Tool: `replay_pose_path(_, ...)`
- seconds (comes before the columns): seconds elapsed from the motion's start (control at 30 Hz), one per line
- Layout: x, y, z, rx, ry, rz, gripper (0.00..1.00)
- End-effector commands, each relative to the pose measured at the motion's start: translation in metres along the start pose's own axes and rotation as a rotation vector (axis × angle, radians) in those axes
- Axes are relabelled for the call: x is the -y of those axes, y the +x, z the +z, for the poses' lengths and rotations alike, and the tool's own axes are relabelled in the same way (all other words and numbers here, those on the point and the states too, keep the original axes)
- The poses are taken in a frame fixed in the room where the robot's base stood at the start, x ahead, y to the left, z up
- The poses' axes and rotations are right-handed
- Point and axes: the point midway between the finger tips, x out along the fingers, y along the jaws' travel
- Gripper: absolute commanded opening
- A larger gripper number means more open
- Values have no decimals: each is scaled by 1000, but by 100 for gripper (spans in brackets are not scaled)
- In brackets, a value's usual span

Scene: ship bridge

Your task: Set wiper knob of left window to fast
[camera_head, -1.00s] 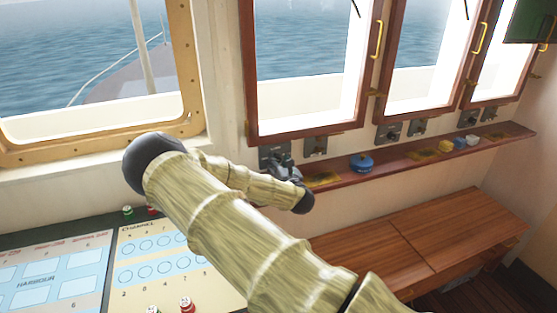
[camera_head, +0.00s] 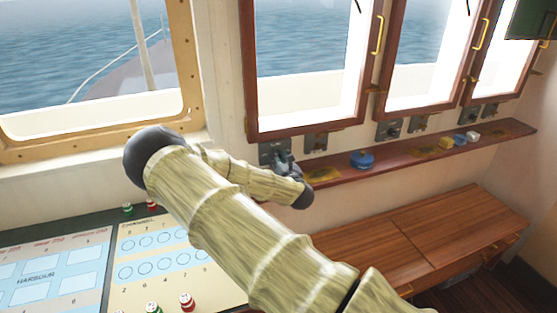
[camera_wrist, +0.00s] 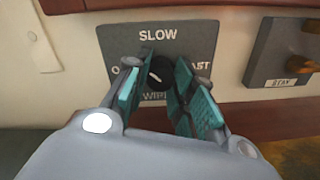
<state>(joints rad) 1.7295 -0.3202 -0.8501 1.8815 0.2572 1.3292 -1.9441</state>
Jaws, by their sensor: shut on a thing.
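The wiper switch plate (camera_wrist: 122,40) is dark grey. SLOW is at the top, a partly hidden word starting with O at the left, a word ending in AST at the right, and WIPER, partly covered, below. Its small black knob (camera_wrist: 159,71) is in the middle, with a pale mark whose exact setting I cannot tell. My gripper (camera_wrist: 165,64) has its teal fingers on both sides of the knob, closed on it. In the head view, my gripper (camera_head: 284,162) is at this plate (camera_head: 267,152), under the left red-framed window (camera_head: 306,70).
A second plate with a STAY label (camera_wrist: 283,55) is close on the right. A wooden shelf (camera_head: 405,159) runs below, holding a blue round object (camera_head: 361,160). A chart table (camera_head: 60,270) lies at lower left and a wooden bench (camera_head: 430,235) at right.

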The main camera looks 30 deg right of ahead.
Motion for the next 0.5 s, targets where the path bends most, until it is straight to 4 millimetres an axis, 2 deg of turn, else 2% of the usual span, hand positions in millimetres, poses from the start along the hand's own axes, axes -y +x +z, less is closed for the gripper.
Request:
replay_pose_path(0.27, 2, 0, -2, -1, 173, -3, 1)
replay_pose_path(0.5, 2, 0, -1, -7, 398, -5, 1)
